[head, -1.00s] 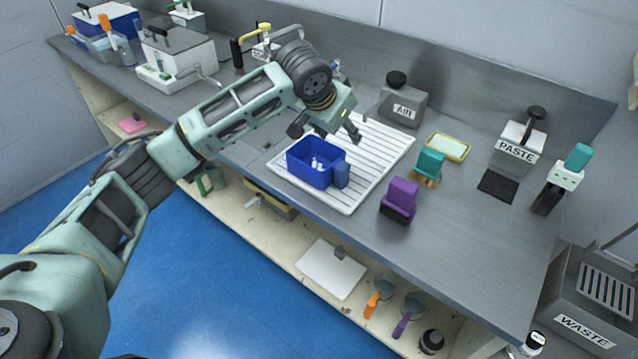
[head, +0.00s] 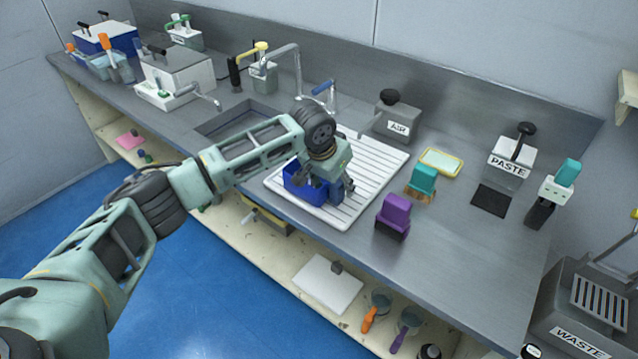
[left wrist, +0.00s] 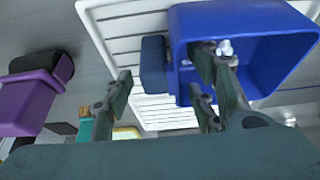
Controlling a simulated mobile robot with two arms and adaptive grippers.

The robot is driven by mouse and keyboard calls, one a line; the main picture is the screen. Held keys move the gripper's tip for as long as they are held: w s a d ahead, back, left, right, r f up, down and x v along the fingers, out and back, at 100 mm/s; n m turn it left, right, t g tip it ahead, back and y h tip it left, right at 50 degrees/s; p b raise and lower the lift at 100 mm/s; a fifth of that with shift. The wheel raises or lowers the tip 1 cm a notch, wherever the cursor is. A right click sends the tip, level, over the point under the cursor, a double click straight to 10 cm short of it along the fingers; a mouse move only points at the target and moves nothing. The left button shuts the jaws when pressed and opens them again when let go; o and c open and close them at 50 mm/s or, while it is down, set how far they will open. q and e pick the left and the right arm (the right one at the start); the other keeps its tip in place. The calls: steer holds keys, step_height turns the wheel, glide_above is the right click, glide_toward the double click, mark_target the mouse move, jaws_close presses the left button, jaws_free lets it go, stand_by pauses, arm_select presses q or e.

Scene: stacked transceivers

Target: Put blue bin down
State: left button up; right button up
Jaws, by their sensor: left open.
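The blue bin (head: 300,188) sits upright on the white ribbed drainboard (head: 364,180), partly hidden behind my left gripper (head: 320,190). In the left wrist view the bin (left wrist: 262,22) is open, with small pale items (left wrist: 225,48) inside. A darker blue block (left wrist: 153,64) sticks out from its side. My left gripper (left wrist: 162,80) is open, with its fingers spread either side of that block and of the bin's near wall. Whether any finger touches the bin cannot be told. My right gripper is not in view.
A purple-handled brush (head: 395,212) and a teal-handled brush (head: 423,178) stand right of the drainboard. The AIR container (head: 398,122) is behind it, and the sink (head: 225,120) lies to the left. The counter's right front is clear.

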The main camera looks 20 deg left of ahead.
arm_select(q)
jaws_close()
stand_by(0.4)
steer(key=shift+r, duration=0.1)
